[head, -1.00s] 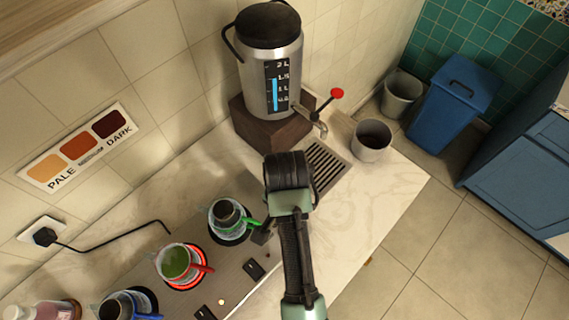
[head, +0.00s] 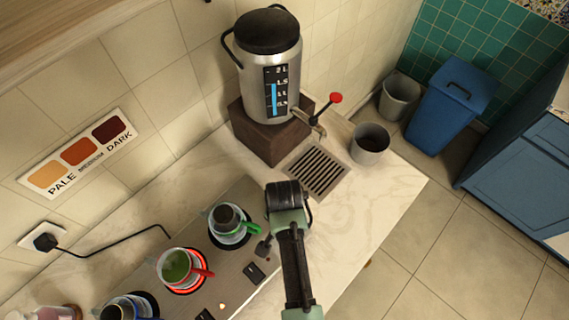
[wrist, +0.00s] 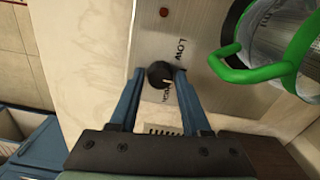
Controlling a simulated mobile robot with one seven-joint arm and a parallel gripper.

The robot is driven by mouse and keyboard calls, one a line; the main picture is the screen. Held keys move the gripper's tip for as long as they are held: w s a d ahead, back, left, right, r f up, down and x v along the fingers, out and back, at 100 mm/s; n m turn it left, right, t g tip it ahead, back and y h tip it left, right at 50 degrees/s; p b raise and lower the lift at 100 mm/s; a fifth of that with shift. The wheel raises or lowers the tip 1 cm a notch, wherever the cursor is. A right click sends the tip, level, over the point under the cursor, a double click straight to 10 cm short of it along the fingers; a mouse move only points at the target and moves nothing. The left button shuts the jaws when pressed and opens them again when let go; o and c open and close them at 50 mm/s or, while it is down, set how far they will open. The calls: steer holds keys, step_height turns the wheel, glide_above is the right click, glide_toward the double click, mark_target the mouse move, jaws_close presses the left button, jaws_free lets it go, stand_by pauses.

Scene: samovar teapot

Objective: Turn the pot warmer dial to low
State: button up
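The pot warmer (head: 222,272) is a grey metal strip on the counter, bearing several cups on round plates. In the wrist view its dial (wrist: 160,75) is a round dark knob, with the word LOW printed beyond it and another label, partly covered, beside it. My gripper (wrist: 159,74) has one blue finger on each side of the dial, its fingertips beside the knob. The fingers look apart, with a thin gap at the left; contact is unclear. In the head view my gripper (head: 265,247) is at the warmer's right end, mostly hidden by my arm.
A cup with a green handle (head: 228,224) stands close to my gripper; its handle (wrist: 250,68) shows in the wrist view. A red-handled cup (head: 178,268) sits on a glowing plate. A metal urn (head: 270,70), drip grate (head: 318,170) and grey cup (head: 370,143) are behind.

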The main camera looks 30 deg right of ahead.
jaws_close()
steer(key=shift+r+n, duration=0.1)
steer(key=shift+n, duration=0.2)
steer(key=shift+n+p, duration=0.8)
steer(key=shift+n, duration=0.2)
steer(key=n+p, duration=0.1)
steer(key=n, duration=0.2)
steer(key=shift+n, duration=0.3)
steer(key=n+p, duration=0.2)
steer(key=n, duration=0.3)
steer(key=shift+n, duration=0.3)
steer(key=shift+o, duration=2.3)
jaws_free()
